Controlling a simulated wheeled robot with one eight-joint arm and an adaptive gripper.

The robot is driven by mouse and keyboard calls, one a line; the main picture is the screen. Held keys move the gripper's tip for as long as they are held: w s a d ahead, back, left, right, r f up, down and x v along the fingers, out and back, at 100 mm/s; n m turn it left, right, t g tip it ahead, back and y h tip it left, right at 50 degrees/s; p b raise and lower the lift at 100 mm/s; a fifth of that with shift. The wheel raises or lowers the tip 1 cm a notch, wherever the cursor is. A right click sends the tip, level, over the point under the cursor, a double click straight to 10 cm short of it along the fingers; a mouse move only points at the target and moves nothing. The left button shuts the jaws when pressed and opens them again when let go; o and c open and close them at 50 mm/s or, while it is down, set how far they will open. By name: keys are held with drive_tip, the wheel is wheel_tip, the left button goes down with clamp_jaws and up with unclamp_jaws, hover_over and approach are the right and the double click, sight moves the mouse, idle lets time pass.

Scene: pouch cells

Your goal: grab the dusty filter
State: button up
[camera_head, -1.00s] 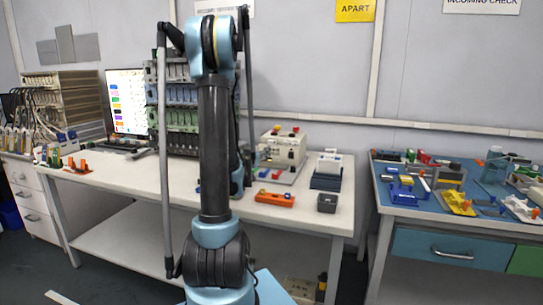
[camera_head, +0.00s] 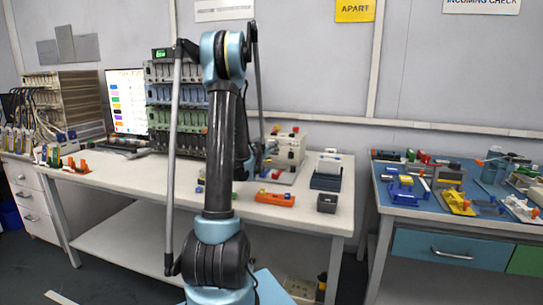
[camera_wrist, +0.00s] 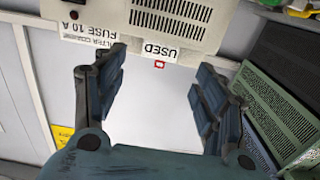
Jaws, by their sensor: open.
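A beige box (camera_wrist: 130,20) shows upside down at the top of the wrist view, with labels reading "FILTER COARSE", "FUSE 10 A" and "USED". A grey slatted panel (camera_wrist: 172,14) sits in its face; it may be the dusty filter, but dust cannot be made out. My gripper (camera_wrist: 158,64) is open and empty, its two dark blue fingers below the box in the picture and apart from the panel. In the head view the beige box (camera_head: 291,150) stands on the white bench, partly behind my arm. My gripper is largely hidden there.
A green perforated rack (camera_wrist: 285,110) stands close on the right of the wrist view. On the white bench (camera_head: 140,177) are an orange block (camera_head: 275,198), a small dark bin (camera_head: 327,203) and a dark blue holder (camera_head: 327,171). A blue-topped table (camera_head: 428,200) with several parts stands right.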

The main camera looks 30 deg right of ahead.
sight(272, 141)
drive_tip(key=x, duration=0.5)
drive_tip(key=shift+w+d, duration=0.2)
drive_tip(key=c, duration=1.2)
